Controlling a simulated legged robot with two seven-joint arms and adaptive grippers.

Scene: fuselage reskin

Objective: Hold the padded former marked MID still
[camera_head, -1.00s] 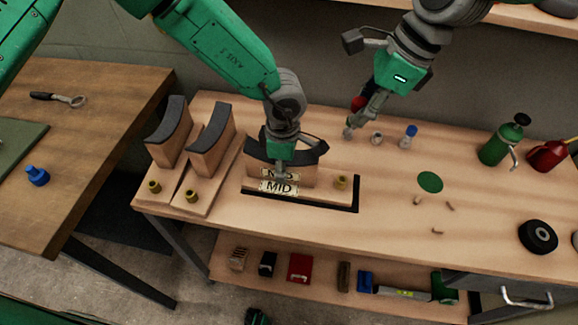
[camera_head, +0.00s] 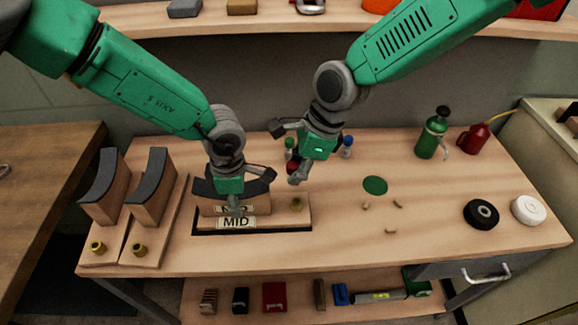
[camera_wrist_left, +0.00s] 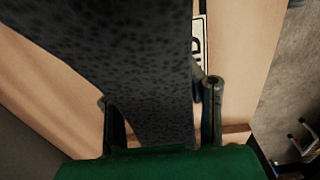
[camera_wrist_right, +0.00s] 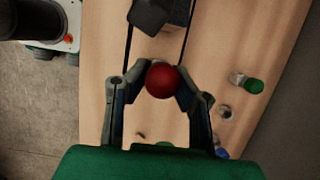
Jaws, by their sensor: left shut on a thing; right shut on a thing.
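The padded former marked MID (camera_head: 262,187) stands upright in a black-outlined place on the bench. Its curved dark pad is on top and its MID label (camera_head: 236,222) is on the front of its wooden base. My left gripper (camera_head: 234,206) comes down over the former and is shut on it. In the left wrist view the speckled dark pad (camera_wrist_left: 125,60) runs between the fingers (camera_wrist_left: 160,97), with part of the label beside it. My right gripper (camera_head: 296,173) is behind and to the right of the former, shut on a round red thing (camera_wrist_right: 162,80), above the bench.
Two other padded formers (camera_head: 103,190) (camera_head: 151,190) stand left. Small capped jars (camera_head: 346,147) stand behind my right gripper. A green disc (camera_head: 375,185), small bits, a black roll (camera_head: 481,213), a white roll (camera_head: 528,209), a green bottle (camera_head: 432,138) and a red can (camera_head: 474,139) are right.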

